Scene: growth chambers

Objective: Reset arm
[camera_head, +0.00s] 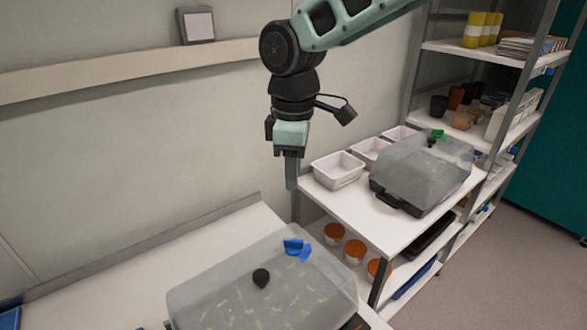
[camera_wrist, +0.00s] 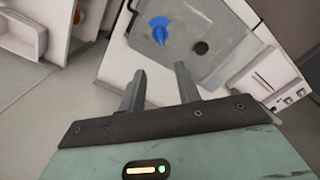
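My gripper (camera_head: 291,172) hangs from my arm in the upper middle of the head view, fingers pointing down. It is above the gap between the near bench and the shelf, touching nothing that I can see. In the wrist view my gripper (camera_wrist: 160,82) shows two fingers standing apart with nothing between them, so it is open and empty. Beyond the fingers is a clear-lidded growth chamber (camera_head: 230,300) with a black knob and a blue clip. The same chamber also shows in the wrist view (camera_wrist: 185,62).
A second lidded chamber (camera_head: 420,175) with a green clip stands on the shelf (camera_head: 345,205) at right. White bins (camera_head: 338,170) sit beside it, and orange-lidded jars (camera_head: 355,250) stand below. A wall rail (camera_head: 130,65) runs behind.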

